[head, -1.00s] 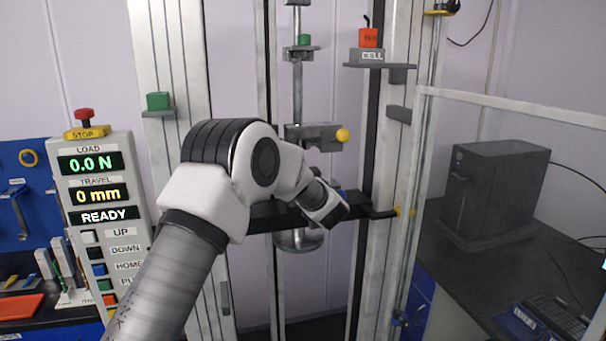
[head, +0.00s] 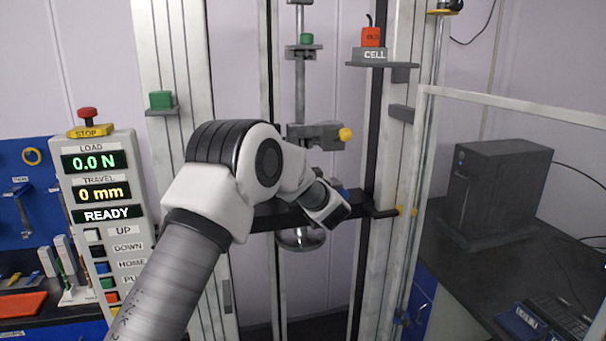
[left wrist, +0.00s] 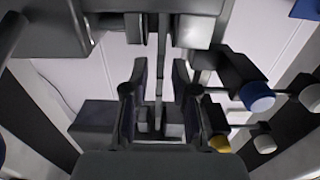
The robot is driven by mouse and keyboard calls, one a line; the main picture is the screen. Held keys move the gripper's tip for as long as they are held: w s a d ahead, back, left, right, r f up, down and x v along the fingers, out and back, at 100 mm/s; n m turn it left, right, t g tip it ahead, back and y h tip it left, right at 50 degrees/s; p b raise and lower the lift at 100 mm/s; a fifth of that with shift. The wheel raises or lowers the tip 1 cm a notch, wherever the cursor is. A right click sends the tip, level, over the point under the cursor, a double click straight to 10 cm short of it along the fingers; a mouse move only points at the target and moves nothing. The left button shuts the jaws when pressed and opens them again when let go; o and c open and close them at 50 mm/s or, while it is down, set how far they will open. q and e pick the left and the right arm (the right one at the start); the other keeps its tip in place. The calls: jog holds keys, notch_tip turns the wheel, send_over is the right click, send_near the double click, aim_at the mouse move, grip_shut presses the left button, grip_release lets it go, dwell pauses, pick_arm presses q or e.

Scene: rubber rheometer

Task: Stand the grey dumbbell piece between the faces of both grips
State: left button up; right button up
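The left arm crosses the head view, and its gripper end (head: 332,210) is at the test frame, below the upper grip (head: 315,134). The fingertips are hidden there. In the left wrist view the two fingers of my left gripper (left wrist: 159,78) stand apart. A narrow grey upright strip (left wrist: 161,60), seemingly the dumbbell piece, shows in the gap between them, with clear space at its sides. Its top runs up between the two faces of the upper grip (left wrist: 193,30). Its lower end is among grey blocks, and I cannot tell whether it sits between the lower faces. The right gripper is not in view.
Grip knobs, blue (left wrist: 257,97) and yellow (left wrist: 219,144), stick out on the right in the wrist view. The frame's uprights (head: 385,200) flank the arm. A control panel (head: 100,225) reads 0.0 N, 0 mm, READY. A clear guard (head: 510,105) stands right.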

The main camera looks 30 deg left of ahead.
pick_arm(q)
jog(key=v, duration=1.2)
jog(key=shift+a, duration=0.1)
jog(key=shift+s, duration=0.1)
